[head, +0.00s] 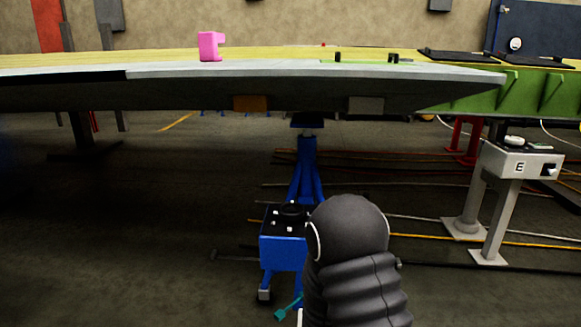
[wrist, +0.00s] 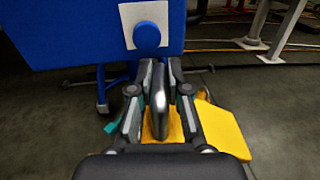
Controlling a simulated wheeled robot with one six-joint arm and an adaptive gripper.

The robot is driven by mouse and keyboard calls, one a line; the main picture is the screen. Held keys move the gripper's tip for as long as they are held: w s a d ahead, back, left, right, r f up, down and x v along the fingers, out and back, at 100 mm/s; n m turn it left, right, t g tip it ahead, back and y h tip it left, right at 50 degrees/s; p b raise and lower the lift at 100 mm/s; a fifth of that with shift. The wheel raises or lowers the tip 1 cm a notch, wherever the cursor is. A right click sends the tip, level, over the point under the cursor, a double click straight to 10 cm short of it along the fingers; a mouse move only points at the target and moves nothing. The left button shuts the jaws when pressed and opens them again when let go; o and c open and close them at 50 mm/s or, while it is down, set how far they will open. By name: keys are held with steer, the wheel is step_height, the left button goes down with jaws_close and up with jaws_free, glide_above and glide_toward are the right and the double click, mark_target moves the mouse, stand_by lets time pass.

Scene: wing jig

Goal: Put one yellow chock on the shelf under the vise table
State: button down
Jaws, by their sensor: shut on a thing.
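In the wrist view my gripper (wrist: 159,76) is shut on an upright dark grey grip that rises from a yellow chock (wrist: 222,130). More of the chock's yellow shows beneath the fingers, and a wider yellow part sticks out to the right of them. The chock is held above the dark floor. In the head view my black arm hides the gripper and the chock. I cannot make out the vise table or its shelf for certain in either view.
A blue stand (head: 283,252) is just left of my arm in the head view. A blue panel with a white plate (wrist: 145,22) is close ahead in the wrist view. The long wing (head: 300,90) spans overhead. A grey pedestal box (head: 520,162) stands right, with cables across the floor.

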steer(key=shift+m+h, duration=0.5)
steer(key=shift+h, duration=0.3)
steer(key=d+r, duration=0.2)
steer(key=d, duration=0.1)
steer(key=d+r, duration=0.1)
steer(key=shift+w+d+r, duration=0.25)
steer(key=shift+r, duration=0.15)
steer(key=shift+d, duration=0.5)
